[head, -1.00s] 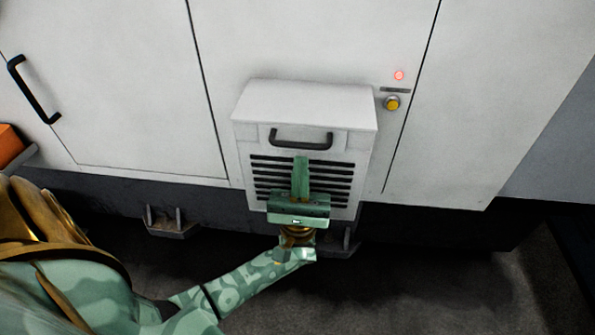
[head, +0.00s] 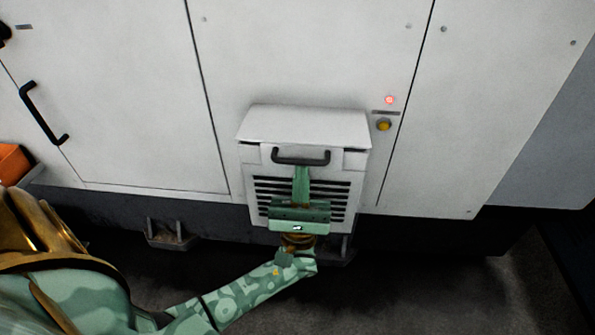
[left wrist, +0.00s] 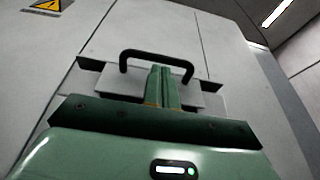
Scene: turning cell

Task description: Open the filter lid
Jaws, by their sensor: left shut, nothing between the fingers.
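The filter box (head: 262,200) is a white unit with dark slats on the machine's front. Its lid (head: 305,122) on top looks closed, though a thin dark line shows under its front edge. A black bar handle (head: 300,161) is on the front below that edge; it also shows in the left wrist view (left wrist: 155,53). My left gripper (head: 302,170) is shut and empty, its fingertips just below the handle and in front of the slats. In the left wrist view the closed fingers (left wrist: 160,72) point up at the handle's underside. I cannot tell if they touch it. My right gripper is out of view.
A red light (head: 389,100) and a yellow button (head: 384,125) are on the panel right of the box. A door with a black handle (head: 43,113) is at left. An orange box (head: 14,163) is at the far left. A bracket (head: 170,232) juts out low.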

